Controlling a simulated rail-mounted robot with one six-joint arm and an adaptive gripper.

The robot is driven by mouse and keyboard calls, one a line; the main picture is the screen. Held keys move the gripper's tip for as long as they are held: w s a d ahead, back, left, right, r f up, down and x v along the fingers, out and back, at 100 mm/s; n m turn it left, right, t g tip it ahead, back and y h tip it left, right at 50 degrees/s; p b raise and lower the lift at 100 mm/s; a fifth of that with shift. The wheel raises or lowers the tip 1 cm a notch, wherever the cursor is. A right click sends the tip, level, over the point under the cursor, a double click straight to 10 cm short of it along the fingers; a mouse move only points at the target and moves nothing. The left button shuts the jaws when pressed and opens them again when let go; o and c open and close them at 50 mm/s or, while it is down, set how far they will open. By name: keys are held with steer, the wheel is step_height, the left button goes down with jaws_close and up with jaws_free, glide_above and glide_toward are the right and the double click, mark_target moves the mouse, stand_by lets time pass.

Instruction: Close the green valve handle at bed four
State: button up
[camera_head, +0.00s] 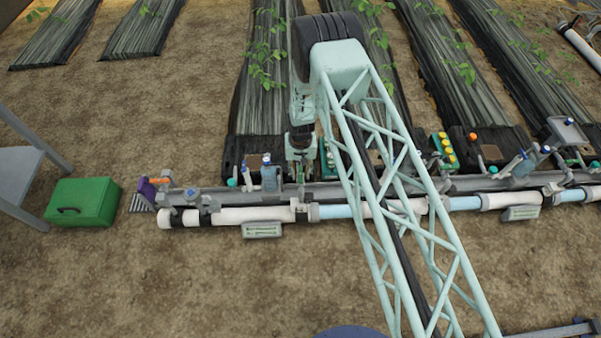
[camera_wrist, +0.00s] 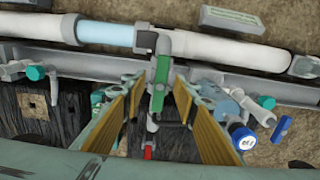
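The green valve handle (camera_wrist: 161,69) is in the middle of the wrist view. It sits on a grey fitting that branches from the main pipe, and its long side runs across that pipe, roughly in line with the branch. My gripper (camera_wrist: 160,82) is open, with its yellow-lined fingers on either side of the handle. A gap shows on both sides, so it does not look gripped. In the head view my gripper (camera_head: 302,158) is low over the pipe row, and the green handle cannot be made out there. No bed number is readable.
The white and pale-blue main pipe (camera_head: 240,215) runs beside a grey rail. Blue-capped fittings (camera_wrist: 241,136), teal knobs (camera_wrist: 36,72) and a small red part (camera_wrist: 148,152) are near the fingers. A green box (camera_head: 84,202) stands left on bare soil.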

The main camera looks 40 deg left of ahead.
steer(key=shift+f, duration=0.7)
steer(key=c, duration=0.9)
steer(key=shift+m, duration=6.5)
steer(key=shift+o, duration=0.2)
steer(key=shift+m, duration=3.2)
